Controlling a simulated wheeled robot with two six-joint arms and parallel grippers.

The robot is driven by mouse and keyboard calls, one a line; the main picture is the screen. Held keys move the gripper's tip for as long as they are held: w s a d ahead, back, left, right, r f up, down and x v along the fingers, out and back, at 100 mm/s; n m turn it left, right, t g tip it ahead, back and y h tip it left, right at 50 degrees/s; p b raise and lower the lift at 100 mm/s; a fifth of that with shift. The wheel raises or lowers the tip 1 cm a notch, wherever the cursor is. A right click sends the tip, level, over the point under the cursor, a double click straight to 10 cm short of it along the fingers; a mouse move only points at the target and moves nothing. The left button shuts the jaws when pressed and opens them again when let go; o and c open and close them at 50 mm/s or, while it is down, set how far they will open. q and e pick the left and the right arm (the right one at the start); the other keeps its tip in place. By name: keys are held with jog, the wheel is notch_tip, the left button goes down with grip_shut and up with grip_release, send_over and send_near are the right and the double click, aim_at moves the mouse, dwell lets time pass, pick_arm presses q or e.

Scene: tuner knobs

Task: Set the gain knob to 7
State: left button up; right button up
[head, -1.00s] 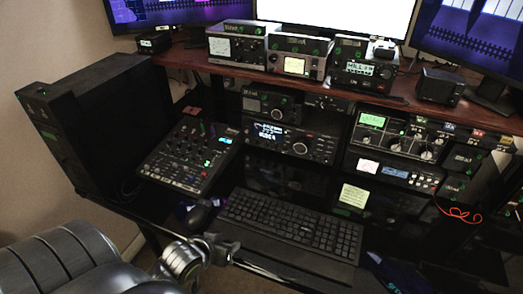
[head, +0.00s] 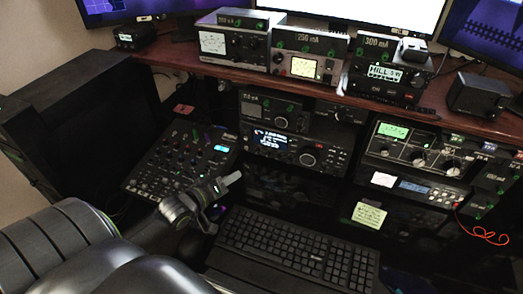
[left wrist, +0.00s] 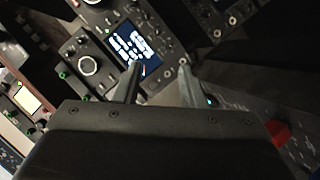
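The gain knob cannot be picked out for certain, as labels are too small to read. A tuner unit (head: 405,147) with a green-lit meter and several round knobs sits at the right under the shelf. A radio (head: 295,147) with a blue-white display and a large knob (head: 307,159) stands left of it. My left gripper (head: 232,181) is above the desk between the mixer panel and the keyboard, apart from the radios. In the left wrist view its two fingers (left wrist: 160,68) stand apart with nothing between them, facing dark panels and a lit display. My right gripper is out of view.
A mixer panel (head: 180,158) lies left of the gripper and a black keyboard (head: 295,245) in front. A yellow note (head: 369,215) and a loose red cable (head: 485,234) are at the right. Meter boxes (head: 305,62) line the wooden shelf (head: 175,53) above.

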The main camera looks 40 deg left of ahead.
aim_at(267, 156)
pick_arm(q)
jog(key=b+x, duration=0.1)
jog(key=x, duration=0.4)
jog(key=b+x, duration=0.1)
jog(key=x, duration=0.5)
jog(key=b+x, duration=0.2)
jog(key=x, duration=0.3)
jog(key=shift+w+d, duration=0.3)
jog(key=shift+r, duration=0.1)
grip_shut()
